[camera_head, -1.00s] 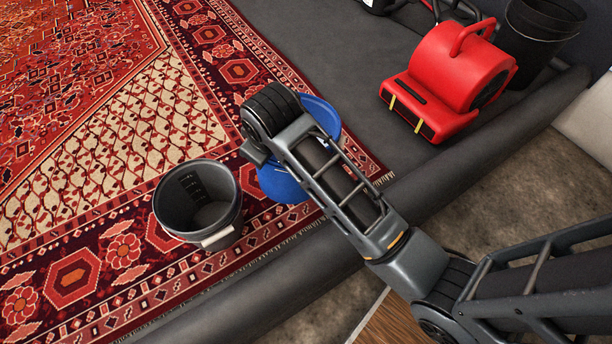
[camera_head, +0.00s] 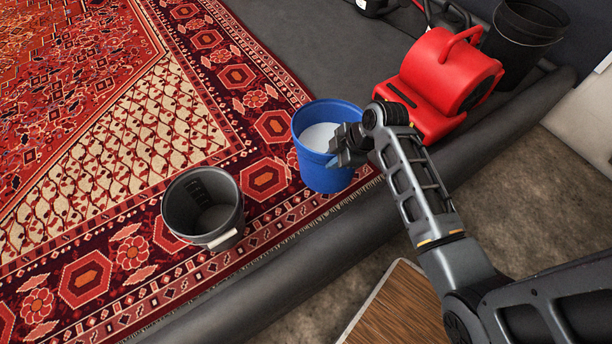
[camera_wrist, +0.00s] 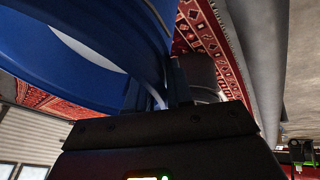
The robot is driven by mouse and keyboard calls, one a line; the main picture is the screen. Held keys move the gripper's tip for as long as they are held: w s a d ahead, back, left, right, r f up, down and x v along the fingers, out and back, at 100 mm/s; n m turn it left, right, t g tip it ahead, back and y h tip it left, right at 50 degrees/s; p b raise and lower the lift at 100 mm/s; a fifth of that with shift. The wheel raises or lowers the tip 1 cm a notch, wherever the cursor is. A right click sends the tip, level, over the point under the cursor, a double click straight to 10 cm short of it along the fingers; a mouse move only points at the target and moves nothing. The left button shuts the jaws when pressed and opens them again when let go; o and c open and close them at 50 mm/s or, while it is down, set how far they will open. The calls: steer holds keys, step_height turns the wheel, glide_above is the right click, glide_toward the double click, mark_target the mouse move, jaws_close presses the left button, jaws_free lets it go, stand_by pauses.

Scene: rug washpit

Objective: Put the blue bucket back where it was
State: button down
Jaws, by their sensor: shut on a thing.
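The blue bucket (camera_head: 326,174) is upright at the rug's fringed edge, with a whitish inside or contents showing. My gripper (camera_head: 342,150) is at its right side and shut on its rim or wall. In the wrist view the blue bucket (camera_wrist: 110,40) fills the upper left, and its wall runs between the fingers of my gripper (camera_wrist: 165,88). I cannot tell whether the bucket's base touches the rug or hangs just above it.
A grey bucket (camera_head: 203,208) stands on the patterned rug (camera_head: 110,150) left of the blue one. A red blower (camera_head: 447,75) and a black bucket (camera_head: 525,38) are at the upper right. A dark padded curb (camera_head: 270,265) runs along the rug's near side. Dark floor behind the blue bucket is clear.

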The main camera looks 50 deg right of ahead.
steer(key=s+d+n+p, duration=0.2)
steer(key=s+d, duration=0.2)
steer(key=s, duration=0.1)
glide_above(312, 178)
steer(key=d, duration=0.1)
steer(key=shift+n+y, duration=0.3)
steer(key=shift+y, duration=0.1)
steer(key=f, duration=0.7)
steer(key=shift+w+d+b, duration=0.15)
steer(key=shift+w+b, duration=0.15)
steer(key=shift+w, duration=0.1)
steer(key=shift+f+b, duration=0.35)
steer(key=shift+f, duration=1.7)
steer(key=c, duration=1.4)
jaws_free()
steer(key=shift+s+a+f, duration=0.3)
steer(key=shift+s+f, duration=0.15)
steer(key=shift+f, duration=0.05)
steer(key=shift+c, duration=0.2)
steer(key=shift+o, duration=1.8)
steer(key=shift+r, duration=0.1)
steer(key=shift+w, duration=0.1)
